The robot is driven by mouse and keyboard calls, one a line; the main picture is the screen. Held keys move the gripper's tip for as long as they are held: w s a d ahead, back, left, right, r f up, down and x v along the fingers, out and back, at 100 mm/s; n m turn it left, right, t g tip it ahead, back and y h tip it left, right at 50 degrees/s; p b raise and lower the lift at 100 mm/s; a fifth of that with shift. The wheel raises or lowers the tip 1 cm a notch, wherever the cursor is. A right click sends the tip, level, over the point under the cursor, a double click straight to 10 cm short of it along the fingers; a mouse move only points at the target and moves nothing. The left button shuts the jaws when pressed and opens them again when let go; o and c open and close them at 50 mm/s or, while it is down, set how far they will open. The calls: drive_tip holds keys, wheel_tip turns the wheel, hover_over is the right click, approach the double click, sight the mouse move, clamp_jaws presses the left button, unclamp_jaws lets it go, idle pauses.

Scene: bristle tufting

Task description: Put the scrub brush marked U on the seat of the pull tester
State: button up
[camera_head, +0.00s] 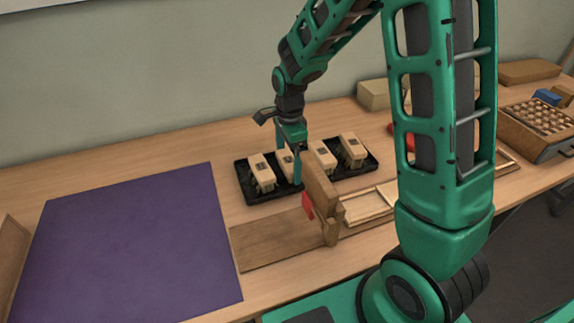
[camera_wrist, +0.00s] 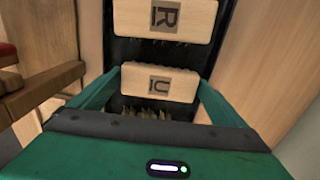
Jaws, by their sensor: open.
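The scrub brush marked U (camera_wrist: 158,83) is a pale wooden block with dark bristles, standing in a black tray (camera_head: 253,198). In the head view it appears to be the second brush from the left (camera_head: 287,160), partly hidden by my gripper (camera_head: 290,154). In the wrist view, my open gripper (camera_wrist: 152,96) has one green finger on each side of the U brush; I cannot tell whether they touch it. A wooden upright with a red part (camera_head: 320,190) on a flat board (camera_head: 272,242), apparently the pull tester, stands in front of the tray. Its seat is not clearly visible.
A brush marked R (camera_wrist: 165,18) is beside the U brush. Other brushes (camera_head: 262,172) share the tray. A pale wooden frame (camera_head: 368,206) lies right of the upright. A purple mat (camera_head: 135,245) covers the left table. A box with a grid (camera_head: 540,122) is far right.

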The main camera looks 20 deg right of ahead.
drive_tip(key=shift+c, duration=0.6)
drive_tip(key=c, duration=0.9)
drive_tip(key=shift+o, duration=0.2)
drive_tip(key=shift+r, duration=0.2)
